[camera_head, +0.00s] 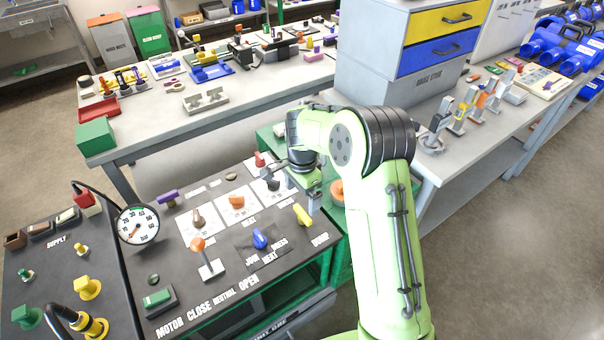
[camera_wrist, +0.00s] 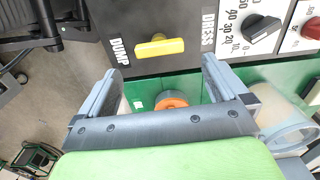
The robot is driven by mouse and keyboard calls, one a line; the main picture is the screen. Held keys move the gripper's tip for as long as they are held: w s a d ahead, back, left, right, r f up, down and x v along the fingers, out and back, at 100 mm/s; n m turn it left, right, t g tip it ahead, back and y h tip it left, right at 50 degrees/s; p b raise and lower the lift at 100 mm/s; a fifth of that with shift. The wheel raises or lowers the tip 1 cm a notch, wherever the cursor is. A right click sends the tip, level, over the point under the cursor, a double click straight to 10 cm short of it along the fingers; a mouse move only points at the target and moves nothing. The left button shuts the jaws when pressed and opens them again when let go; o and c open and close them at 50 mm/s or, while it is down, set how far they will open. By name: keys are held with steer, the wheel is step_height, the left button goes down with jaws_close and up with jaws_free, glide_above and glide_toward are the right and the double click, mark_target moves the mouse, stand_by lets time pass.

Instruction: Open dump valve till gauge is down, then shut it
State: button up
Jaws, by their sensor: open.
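The dump valve's yellow handle (camera_head: 302,214) is at the right edge of the black panel, near the word DUMP. In the wrist view the yellow handle (camera_wrist: 160,48) lies across the picture, just beyond and between my fingertips. My gripper (camera_wrist: 160,68) is open and empty, its fingers apart and not touching the handle. In the head view my gripper (camera_head: 314,198) is beside the handle, partly hidden by my arm. The round white gauge (camera_head: 137,224) stands at the panel's left; its orange needle is too small to read surely.
On the panel (camera_head: 218,278) are an orange-topped lever (camera_head: 198,243), a blue knob (camera_head: 260,239), a green motor switch (camera_head: 158,297) and several dial knobs. An orange round part (camera_wrist: 171,101) is on the green cart below my fingers. A grey bench (camera_head: 240,92) stands behind.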

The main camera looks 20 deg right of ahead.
step_height(320, 180, up, 9)
steer(key=p, duration=0.1)
stand_by(0.4)
steer(key=s+r+n+t+h, duration=0.1)
steer(key=s+r+n+t, duration=0.2)
steer(key=s+r+n, duration=0.8)
steer(key=s+n+t+y, duration=0.1)
steer(key=s+n+t, duration=0.1)
steer(key=s, duration=1.5)
steer(key=shift+s+d+r+n+t, duration=0.15)
steer(key=shift+s+r+n+t, duration=0.15)
steer(key=shift+n, duration=0.3)
